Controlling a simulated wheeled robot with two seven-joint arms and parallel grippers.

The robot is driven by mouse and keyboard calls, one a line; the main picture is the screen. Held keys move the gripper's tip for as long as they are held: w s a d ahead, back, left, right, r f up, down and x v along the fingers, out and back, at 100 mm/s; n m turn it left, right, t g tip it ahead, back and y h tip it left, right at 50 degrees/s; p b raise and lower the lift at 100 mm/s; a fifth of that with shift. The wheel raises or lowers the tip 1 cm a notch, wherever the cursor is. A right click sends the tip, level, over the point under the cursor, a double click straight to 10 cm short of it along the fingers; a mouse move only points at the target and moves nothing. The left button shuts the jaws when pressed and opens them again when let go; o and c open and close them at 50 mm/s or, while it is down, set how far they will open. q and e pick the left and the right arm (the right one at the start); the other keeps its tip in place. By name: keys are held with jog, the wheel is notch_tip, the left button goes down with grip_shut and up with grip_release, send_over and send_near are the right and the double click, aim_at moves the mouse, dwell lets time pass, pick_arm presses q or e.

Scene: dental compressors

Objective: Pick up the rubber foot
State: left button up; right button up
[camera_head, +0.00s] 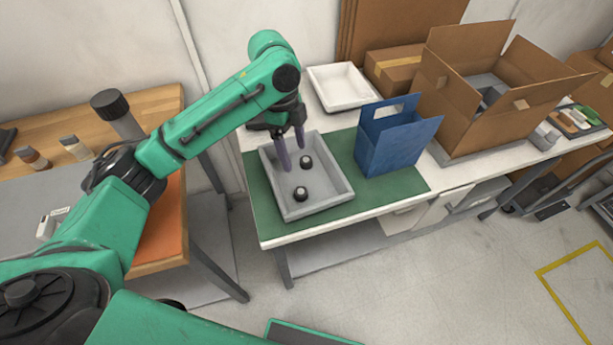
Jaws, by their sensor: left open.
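Two small black rubber feet lie in a shallow grey tray (331,198) on the green mat. One rubber foot (306,162) is toward the back of the tray, and the other rubber foot (300,193) is nearer the front. My left gripper (292,158) is open and points down over the tray's back left part, with its fingers close to the back rubber foot and nothing visible between them. I cannot tell how high its fingertips are above the tray floor. My right gripper is not in view.
A blue carrier (395,145) stands right of the tray on the green mat (265,218). Behind are a white tray (342,88) and a large open cardboard box (480,118). A wooden bench (165,105) with bottles is at left.

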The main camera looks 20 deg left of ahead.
aim_at(300, 191)
pick_arm(q)
jog(key=s+f, duration=0.3)
jog(key=shift+s+d, duration=0.25)
jog(key=shift+d, duration=0.15)
jog(key=f, duration=0.2)
jog(key=shift+d+f+p, duration=0.2)
jog(key=shift+f+p, duration=0.1)
jog(key=shift+p, duration=0.1)
jog(key=f, duration=0.3)
jog(key=w+f+p, duration=0.1)
jog(key=f, duration=0.1)
jog(key=shift+d, duration=0.25)
jog(key=shift+f, duration=0.2)
jog(key=shift+s, duration=0.15)
jog(key=c, duration=0.4)
grip_shut()
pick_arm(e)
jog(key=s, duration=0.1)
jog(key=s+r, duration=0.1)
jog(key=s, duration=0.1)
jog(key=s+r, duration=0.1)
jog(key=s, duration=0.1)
